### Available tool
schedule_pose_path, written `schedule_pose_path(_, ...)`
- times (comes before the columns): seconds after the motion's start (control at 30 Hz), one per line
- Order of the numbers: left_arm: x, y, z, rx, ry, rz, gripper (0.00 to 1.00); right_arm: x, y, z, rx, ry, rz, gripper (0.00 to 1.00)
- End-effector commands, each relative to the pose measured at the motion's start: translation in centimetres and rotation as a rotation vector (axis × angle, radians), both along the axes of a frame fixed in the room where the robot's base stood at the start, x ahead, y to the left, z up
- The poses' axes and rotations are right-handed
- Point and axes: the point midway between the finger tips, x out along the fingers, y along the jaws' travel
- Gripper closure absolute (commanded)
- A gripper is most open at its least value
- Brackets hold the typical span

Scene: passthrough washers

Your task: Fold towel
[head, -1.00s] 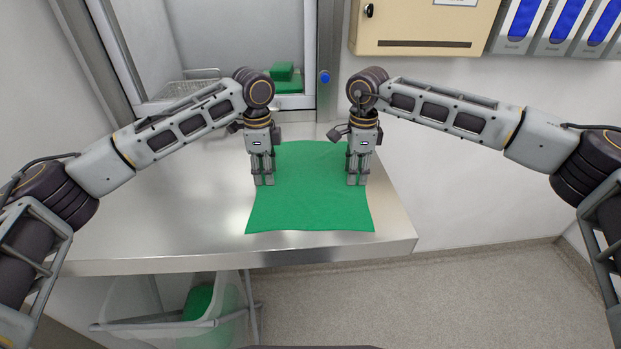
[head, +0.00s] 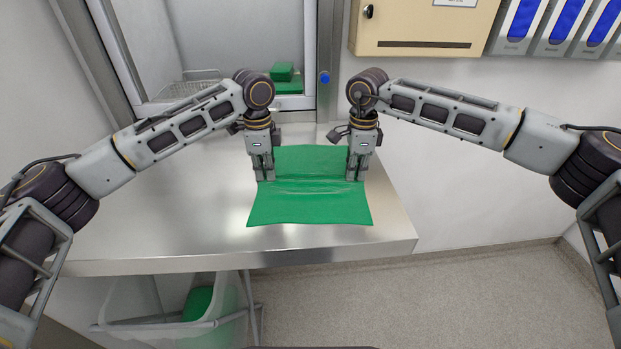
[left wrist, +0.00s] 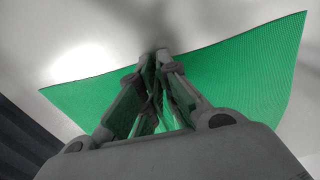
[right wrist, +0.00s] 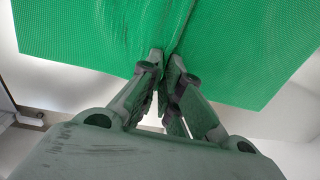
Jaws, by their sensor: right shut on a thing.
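The green towel (head: 309,207) lies spread on the steel counter, with low wrinkles running across its middle between my two grippers. My left gripper (head: 265,179) points down at the towel's left edge. In the left wrist view its fingertips (left wrist: 160,56) are close together with green cloth at them, shut on the towel. My right gripper (head: 355,179) points down at the right edge. In the right wrist view its fingertips (right wrist: 168,58) are shut on a gathered crease of the towel.
The steel counter (head: 160,220) is bare to the left of the towel. Behind is an open washer compartment with folded green cloths (head: 283,73) and a wire basket (head: 190,87). A bin (head: 225,312) holding green cloth stands below the counter's front edge.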

Motion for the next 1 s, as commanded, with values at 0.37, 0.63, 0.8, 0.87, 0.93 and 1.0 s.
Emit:
schedule_pose_path(0.37, -0.04, 0.11, -0.3, 0.003, 0.003, 0.001, 1.0, -0.1, -0.09, -0.39, -0.004, 0.005, 0.0, 1.0)
schedule_pose_path(0.63, -0.04, 0.14, -0.31, 0.004, 0.004, 0.002, 1.0, -0.12, -0.12, -0.43, -0.004, 0.006, 0.0, 1.0)
schedule_pose_path(0.8, -0.03, 0.15, -0.16, 0.004, 0.004, 0.002, 1.0, -0.12, -0.13, -0.29, -0.005, 0.007, 0.0, 1.0)
schedule_pose_path(0.87, -0.03, 0.15, -0.04, 0.004, 0.004, 0.002, 1.0, -0.12, -0.13, -0.18, -0.005, 0.007, 0.0, 1.0)
schedule_pose_path(0.93, -0.02, 0.15, 0.15, 0.004, 0.004, 0.002, 1.0, -0.11, -0.14, 0.0, -0.005, 0.006, -0.001, 1.0)
schedule_pose_path(1.0, -0.02, 0.15, 0.37, 0.004, 0.003, 0.002, 1.0, -0.1, -0.13, 0.23, -0.005, 0.006, -0.001, 1.0)
